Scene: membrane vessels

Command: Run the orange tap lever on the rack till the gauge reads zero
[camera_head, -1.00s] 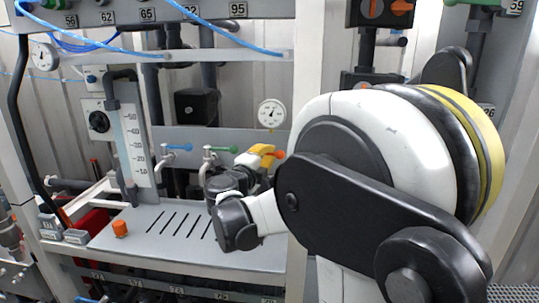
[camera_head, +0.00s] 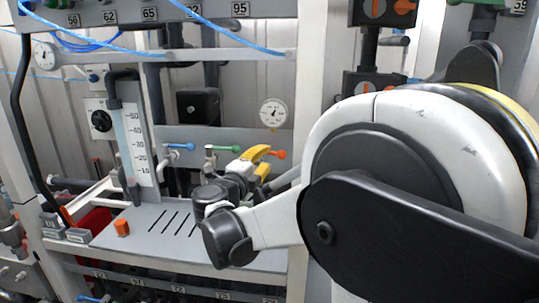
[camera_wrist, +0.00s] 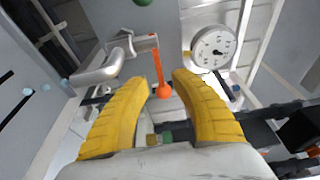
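The orange tap lever (camera_wrist: 157,68) shows in the wrist view as a thin rod with a round ball end, on a grey pipe fitting. Its orange end also shows in the head view (camera_head: 281,154), just right of my gripper (camera_head: 262,153). In the wrist view my gripper (camera_wrist: 161,78) has its two yellow fingers apart, with the ball in the gap between them in the picture; no contact is clear. The white round gauge (camera_wrist: 213,47) is right of the lever and above it in the head view (camera_head: 273,113). Its needle is too small to read surely.
A blue-handled tap (camera_head: 181,147) and a green-handled tap (camera_head: 222,149) stand left of the orange one. A white upright post (camera_head: 312,90) stands right of the taps.

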